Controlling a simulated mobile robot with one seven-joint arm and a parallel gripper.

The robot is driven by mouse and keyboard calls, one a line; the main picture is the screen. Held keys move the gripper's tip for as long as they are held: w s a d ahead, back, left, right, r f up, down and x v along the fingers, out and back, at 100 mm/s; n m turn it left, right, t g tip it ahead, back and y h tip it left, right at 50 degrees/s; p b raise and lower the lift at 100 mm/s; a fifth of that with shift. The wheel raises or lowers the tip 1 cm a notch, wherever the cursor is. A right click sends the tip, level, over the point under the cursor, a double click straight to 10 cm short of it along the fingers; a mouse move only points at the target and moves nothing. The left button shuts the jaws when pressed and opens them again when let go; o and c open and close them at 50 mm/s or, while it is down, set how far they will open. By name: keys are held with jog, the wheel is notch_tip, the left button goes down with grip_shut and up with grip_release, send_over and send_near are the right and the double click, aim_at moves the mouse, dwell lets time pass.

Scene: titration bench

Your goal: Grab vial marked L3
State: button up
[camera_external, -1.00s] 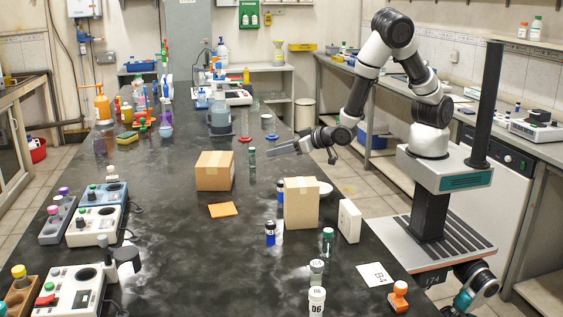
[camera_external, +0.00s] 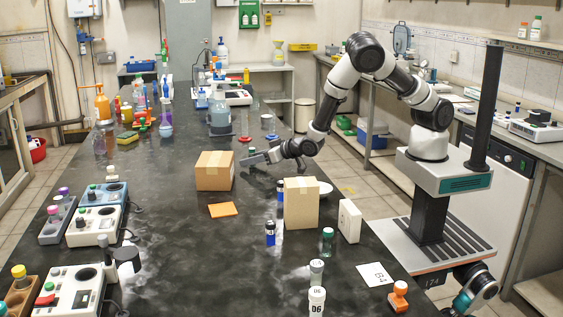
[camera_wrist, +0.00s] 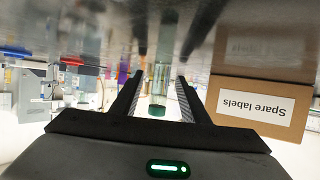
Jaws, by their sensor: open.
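A small clear vial with a dark green cap (camera_external: 252,152) stands on the black bench right of the brown box; my gripper partly hides it in the external view. In the wrist view, which looks upside down, this vial (camera_wrist: 162,70) sits between my two fingers with a gap on each side. No marking can be read on it, so I cannot tell whether it is L3. My gripper (camera_external: 243,160) is open, low over the bench, its fingers on either side of the vial; its fingers also show in the wrist view (camera_wrist: 160,85).
A brown box (camera_external: 214,172) stands close left of my fingers; a "Spare labels" box (camera_wrist: 262,95) shows in the wrist view.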

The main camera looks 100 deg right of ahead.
jog(key=shift+c, duration=0.3)
grip_shut()
jog(key=shift+r, duration=0.15)
